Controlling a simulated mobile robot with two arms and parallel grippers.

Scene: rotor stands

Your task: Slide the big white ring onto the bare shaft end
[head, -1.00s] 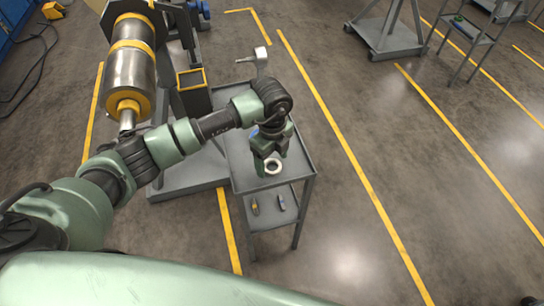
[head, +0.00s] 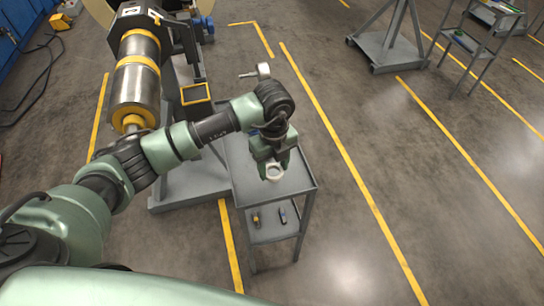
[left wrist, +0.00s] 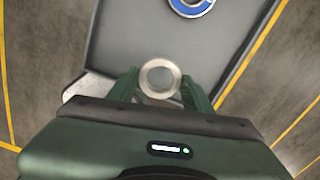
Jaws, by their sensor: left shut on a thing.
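The big white ring (head: 275,173) is between the fingertips of my left gripper (head: 273,171), which is shut on it. The ring also shows in the left wrist view (left wrist: 160,77), its hole facing the camera, with a green finger on each side. It is over the grey cart top (head: 300,180); I cannot tell whether it touches it. The rotor (head: 134,82) with yellow bands is at the upper left. Its shaft end (head: 136,129) points toward me and is partly hidden by my left arm. My right gripper is not in view.
A blue-faced ring (left wrist: 191,4) lies on the cart top. A yellow-rimmed box (head: 195,94) stands between rotor and cart. Small items lie on the lower shelf (head: 270,231).

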